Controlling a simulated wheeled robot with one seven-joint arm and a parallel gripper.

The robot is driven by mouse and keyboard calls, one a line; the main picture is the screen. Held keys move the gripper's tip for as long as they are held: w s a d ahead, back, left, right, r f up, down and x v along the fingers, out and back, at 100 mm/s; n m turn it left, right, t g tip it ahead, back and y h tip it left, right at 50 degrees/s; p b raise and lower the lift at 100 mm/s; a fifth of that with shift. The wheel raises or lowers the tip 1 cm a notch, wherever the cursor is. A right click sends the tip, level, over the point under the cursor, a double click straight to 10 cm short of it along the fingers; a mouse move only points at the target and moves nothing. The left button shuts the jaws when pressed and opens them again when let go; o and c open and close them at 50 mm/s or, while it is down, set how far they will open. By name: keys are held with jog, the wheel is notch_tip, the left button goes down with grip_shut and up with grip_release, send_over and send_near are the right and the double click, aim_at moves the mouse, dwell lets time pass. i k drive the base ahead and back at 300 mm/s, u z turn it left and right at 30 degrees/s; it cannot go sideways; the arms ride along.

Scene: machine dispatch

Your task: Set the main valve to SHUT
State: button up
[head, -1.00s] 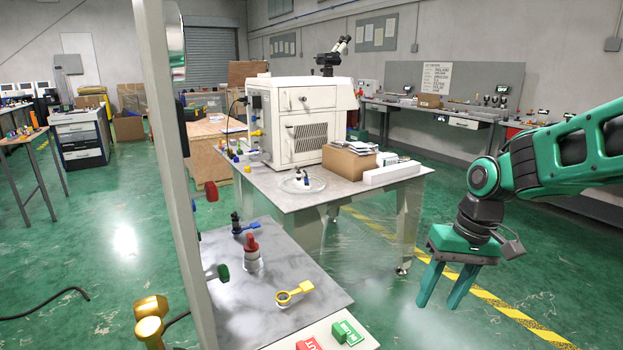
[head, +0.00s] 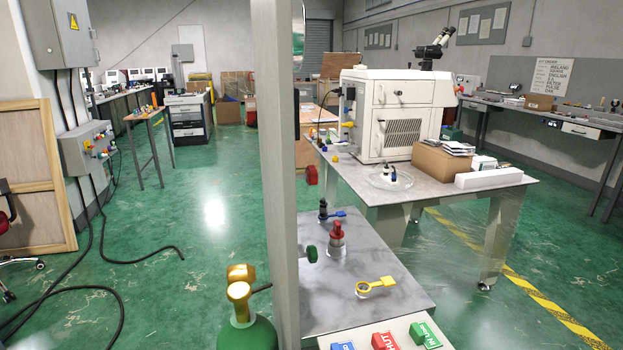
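No label in view tells which valve is the main one. On the grey bench top in front of me stand a yellow-handled valve (head: 377,286), a red-topped fitting (head: 337,236) and a blue-handled valve (head: 333,214). A red wheel (head: 312,174) and a green wheel (head: 312,254) stick out beside the grey post. At the bench's near edge are a red block (head: 384,341) with partly readable white lettering like "HUT", a green block (head: 428,335) and a blue block (head: 343,346). My gripper is out of view.
The grey post (head: 280,200) stands upright in front of the bench, blocking part of the view. A green cylinder with a brass top (head: 240,285) stands left of it. A table (head: 430,190) with a white machine (head: 390,115) is behind. Floor at left is mostly clear, with black cables.

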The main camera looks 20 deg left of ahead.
aim_at(312, 175)
jog(key=k, duration=0.45)
jog(key=z, duration=1.2)
jog(key=i, duration=1.6)
jog(key=u, duration=3.3)
